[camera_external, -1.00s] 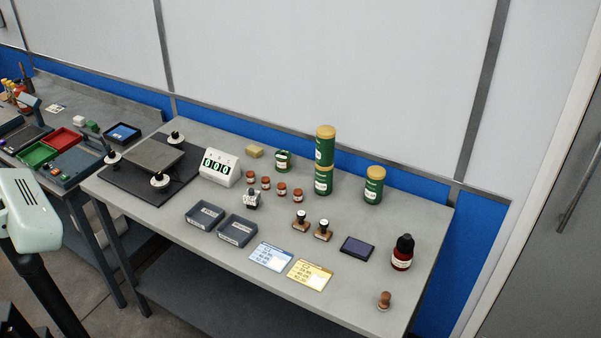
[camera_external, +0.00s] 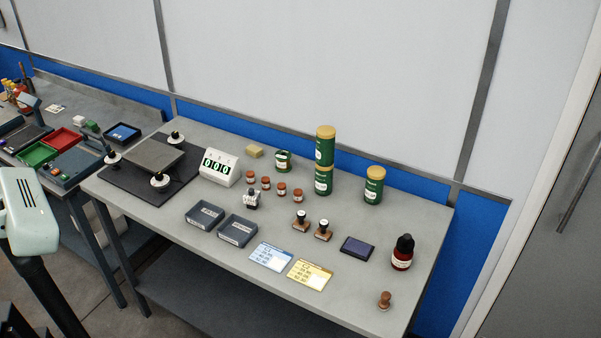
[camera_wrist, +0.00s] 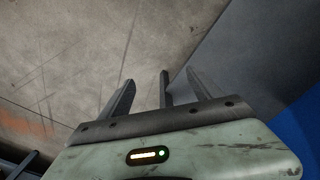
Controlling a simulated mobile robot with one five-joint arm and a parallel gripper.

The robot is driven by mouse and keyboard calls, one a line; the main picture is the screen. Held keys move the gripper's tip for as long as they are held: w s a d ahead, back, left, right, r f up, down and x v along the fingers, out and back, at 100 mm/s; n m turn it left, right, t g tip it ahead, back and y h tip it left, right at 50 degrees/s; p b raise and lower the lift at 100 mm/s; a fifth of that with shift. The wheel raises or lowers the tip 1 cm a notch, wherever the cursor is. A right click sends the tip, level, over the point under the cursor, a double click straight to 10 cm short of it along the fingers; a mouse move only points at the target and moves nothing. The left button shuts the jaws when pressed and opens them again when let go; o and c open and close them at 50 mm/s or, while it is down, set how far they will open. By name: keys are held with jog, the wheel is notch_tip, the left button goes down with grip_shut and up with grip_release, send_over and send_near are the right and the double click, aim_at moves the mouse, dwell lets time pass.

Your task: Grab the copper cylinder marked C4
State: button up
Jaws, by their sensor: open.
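Several small copper cylinders with pale labels stand in a short row in the middle of the bench: one at the left end (camera_external: 251,177), one beside it (camera_external: 266,183), one further right (camera_external: 281,189) and one at the right end (camera_external: 298,195). Their marks are too small to read, so I cannot tell which is C4. My gripper (camera_wrist: 145,92) shows in the wrist view with its fingers apart and nothing between them, over bare floor. In the external view only part of my arm shows at the left edge, away from the cylinders.
The grey bench (camera_external: 380,225) also bears a numeric display (camera_external: 220,168), two dark trays (camera_external: 237,231), stacked green canisters (camera_external: 325,150), a lone canister (camera_external: 374,186), stamps (camera_external: 323,231), cards (camera_external: 310,275) and a dark red bottle (camera_external: 402,253).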

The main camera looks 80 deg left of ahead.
dwell(0.4)
jog(key=c, duration=0.5)
